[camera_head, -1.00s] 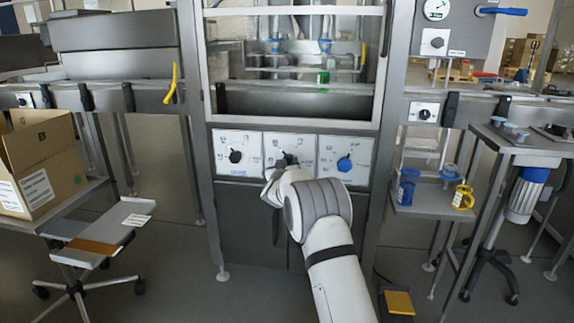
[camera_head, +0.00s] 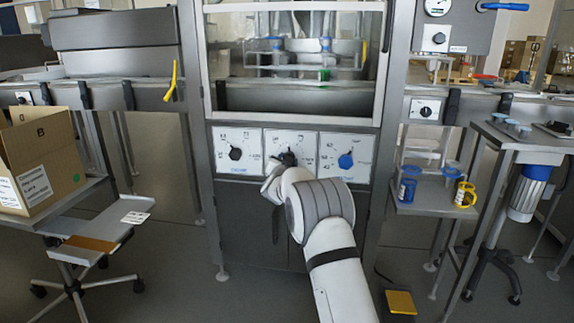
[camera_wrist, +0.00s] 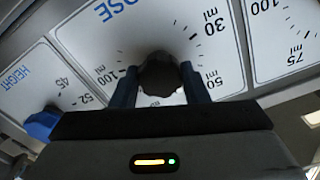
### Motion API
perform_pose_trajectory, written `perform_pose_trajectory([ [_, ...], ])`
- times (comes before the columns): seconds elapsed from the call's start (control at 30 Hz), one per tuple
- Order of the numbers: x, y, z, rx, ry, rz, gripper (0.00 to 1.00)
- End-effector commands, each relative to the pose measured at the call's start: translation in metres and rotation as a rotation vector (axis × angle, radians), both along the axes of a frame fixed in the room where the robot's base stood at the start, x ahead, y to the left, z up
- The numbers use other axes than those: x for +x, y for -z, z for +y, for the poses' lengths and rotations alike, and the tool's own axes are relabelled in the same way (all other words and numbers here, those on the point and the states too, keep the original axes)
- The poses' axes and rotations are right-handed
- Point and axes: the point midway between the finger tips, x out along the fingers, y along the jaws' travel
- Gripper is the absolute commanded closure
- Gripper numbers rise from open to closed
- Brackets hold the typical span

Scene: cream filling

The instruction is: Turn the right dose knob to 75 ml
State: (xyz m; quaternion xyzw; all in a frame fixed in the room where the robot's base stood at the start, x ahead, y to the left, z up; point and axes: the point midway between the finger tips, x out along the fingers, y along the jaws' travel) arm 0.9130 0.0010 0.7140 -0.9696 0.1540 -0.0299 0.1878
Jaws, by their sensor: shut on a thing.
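Three white dial panels sit side by side on the machine front. The middle panel (camera_head: 300,142) carries the right dose knob (camera_wrist: 160,72), a dark round knob. My gripper (camera_wrist: 160,88) is shut on this knob, one finger on each side; in the head view it reaches the middle panel. The wrist view is turned over and shows DOSE, 30 ml, 50 ml and 100 around the knob. The knob's pointer is hidden, so its setting cannot be read. The left panel's black knob (camera_head: 235,153) and the right panel's blue height knob (camera_head: 345,161) stand free.
A glass-fronted cabinet (camera_head: 290,70) is above the panels. A cardboard box (camera_head: 45,165) and a stool (camera_head: 95,235) stand at the left. A side shelf (camera_head: 430,197) with blue and yellow cups is at the right.

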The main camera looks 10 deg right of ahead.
Motion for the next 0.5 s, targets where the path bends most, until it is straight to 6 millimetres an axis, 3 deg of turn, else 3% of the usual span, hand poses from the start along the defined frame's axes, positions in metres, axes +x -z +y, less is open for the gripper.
perform_pose_trajectory([
  [0.5, 0.0002, 0.0024, 0.0014, 0.433, -0.002, -0.14, 0.82],
])
